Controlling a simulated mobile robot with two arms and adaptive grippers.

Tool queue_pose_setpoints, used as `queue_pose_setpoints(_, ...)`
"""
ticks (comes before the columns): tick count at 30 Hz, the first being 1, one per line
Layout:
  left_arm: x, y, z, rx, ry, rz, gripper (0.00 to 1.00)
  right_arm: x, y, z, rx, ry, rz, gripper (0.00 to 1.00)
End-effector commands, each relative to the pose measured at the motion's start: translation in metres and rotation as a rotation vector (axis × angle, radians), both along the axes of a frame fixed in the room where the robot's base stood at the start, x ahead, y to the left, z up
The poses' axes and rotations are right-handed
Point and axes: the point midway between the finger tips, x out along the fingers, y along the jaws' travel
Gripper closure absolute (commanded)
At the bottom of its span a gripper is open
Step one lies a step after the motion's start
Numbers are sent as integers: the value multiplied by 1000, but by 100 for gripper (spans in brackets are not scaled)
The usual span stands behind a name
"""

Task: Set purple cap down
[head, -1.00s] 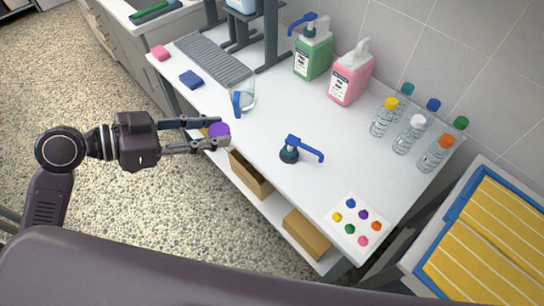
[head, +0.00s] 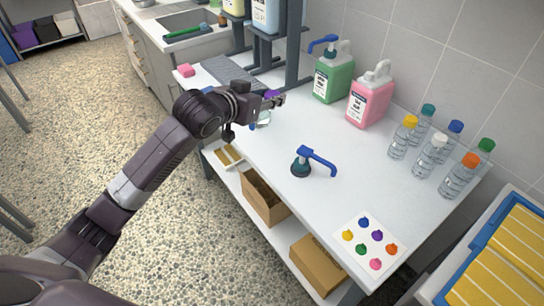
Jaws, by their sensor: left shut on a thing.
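My left gripper (head: 277,100) is over the far left part of the white table (head: 300,215), shut on the purple cap (head: 271,93). Only a small part of the cap shows past the fingers. The gripper is in front of and above a clear glass measuring jug (head: 264,118), which it partly hides. I cannot tell how high the cap is above the table or whether it touches the jug. My right gripper is not in view.
A blue pump head (head: 305,162) stands mid-table. Green (head: 333,77) and pink (head: 370,97) jugs stand at the back. Several capped clear bottles (head: 430,157) are at the right. A white card with coloured spots (head: 353,253) lies at the front right.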

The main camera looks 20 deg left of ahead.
Motion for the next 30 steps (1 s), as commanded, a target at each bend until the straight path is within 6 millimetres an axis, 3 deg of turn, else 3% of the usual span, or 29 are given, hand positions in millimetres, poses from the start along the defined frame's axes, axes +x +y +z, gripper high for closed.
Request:
queue_pose_setpoints(15, -1, 0, -127, 0, 8, 2, 77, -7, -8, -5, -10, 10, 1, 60)
queue_pose_setpoints(30, -1, 0, -191, 0, 5, 1, 77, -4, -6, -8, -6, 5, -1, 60)
